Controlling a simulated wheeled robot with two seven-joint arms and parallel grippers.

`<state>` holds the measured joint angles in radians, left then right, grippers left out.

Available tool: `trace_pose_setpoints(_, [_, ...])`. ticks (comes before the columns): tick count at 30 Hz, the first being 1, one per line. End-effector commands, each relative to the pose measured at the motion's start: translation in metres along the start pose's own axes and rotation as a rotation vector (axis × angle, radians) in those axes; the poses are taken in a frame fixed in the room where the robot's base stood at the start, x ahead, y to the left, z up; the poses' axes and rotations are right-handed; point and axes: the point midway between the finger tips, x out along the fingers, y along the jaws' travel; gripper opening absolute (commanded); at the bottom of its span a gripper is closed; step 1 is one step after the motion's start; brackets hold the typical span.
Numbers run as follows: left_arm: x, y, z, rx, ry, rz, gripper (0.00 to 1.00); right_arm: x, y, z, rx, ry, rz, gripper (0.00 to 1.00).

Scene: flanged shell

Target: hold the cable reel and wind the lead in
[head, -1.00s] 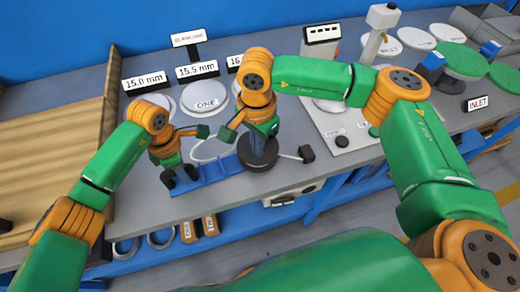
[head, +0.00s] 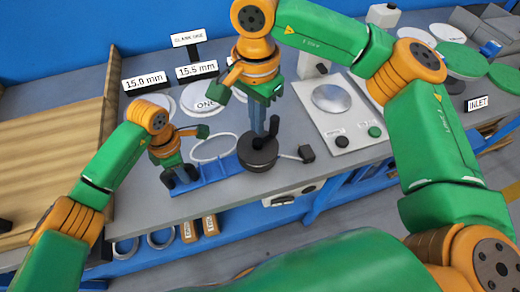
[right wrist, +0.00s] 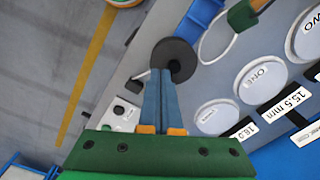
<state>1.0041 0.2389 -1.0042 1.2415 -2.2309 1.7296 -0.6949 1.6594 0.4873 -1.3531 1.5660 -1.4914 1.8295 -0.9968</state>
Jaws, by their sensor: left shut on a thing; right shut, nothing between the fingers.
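The cable reel has a black round drum (head: 256,156) with an upright black crank knob (head: 275,126), and a blue base (head: 216,178) reaching left. A pale lead (head: 213,147) lies in a loop left of the drum. My left gripper (head: 180,180) is shut at the left end of the blue base, on what looks like its black handle; the fingers partly hide it. My right gripper (head: 258,138) is shut and empty, blue fingers pointing down over the drum beside the knob. The right wrist view shows its fingertips (right wrist: 162,72) overlapping the drum (right wrist: 176,56); contact is unclear.
A light panel with knobs (head: 352,142) stands to the right. White discs and size signs (head: 197,70) stand behind. The bench's front edge is close in front.

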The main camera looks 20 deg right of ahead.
Motion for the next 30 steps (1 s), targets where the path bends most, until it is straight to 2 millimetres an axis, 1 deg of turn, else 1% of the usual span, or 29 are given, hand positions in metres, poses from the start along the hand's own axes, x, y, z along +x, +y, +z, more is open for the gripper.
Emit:
trace_pose_setpoints(12, [-0.001,0.000,0.001,0.001,-0.002,0.001,0.00,0.000,0.000,0.000,-0.001,0.000,-0.001,0.00])
trace_pose_setpoints(14, [-0.001,0.000,0.001,0.001,-0.002,0.001,0.00,-0.001,-0.002,-0.002,-0.026,0.004,-0.010,0.00])
trace_pose_setpoints(17, [-0.001,0.000,0.001,0.001,-0.002,0.001,0.00,-0.005,-0.014,-0.014,-0.187,0.035,-0.068,0.00])
trace_pose_setpoints(21, [-0.001,0.000,0.001,0.001,-0.002,0.001,0.00,-0.017,-0.038,-0.043,-0.565,0.151,-0.171,0.00])
trace_pose_setpoints(24, [-0.001,0.000,0.001,0.001,-0.002,0.001,0.00,-0.027,-0.052,-0.061,-0.797,0.251,-0.205,0.00])
trace_pose_setpoints(27, [-0.001,0.000,0.001,0.001,-0.002,0.001,0.00,-0.034,-0.059,-0.074,-0.953,0.325,-0.212,0.00])
trace_pose_setpoints(30, [-0.001,0.000,0.001,0.001,-0.002,0.001,0.00,-0.033,-0.062,-0.080,-1.023,0.359,-0.209,0.00])
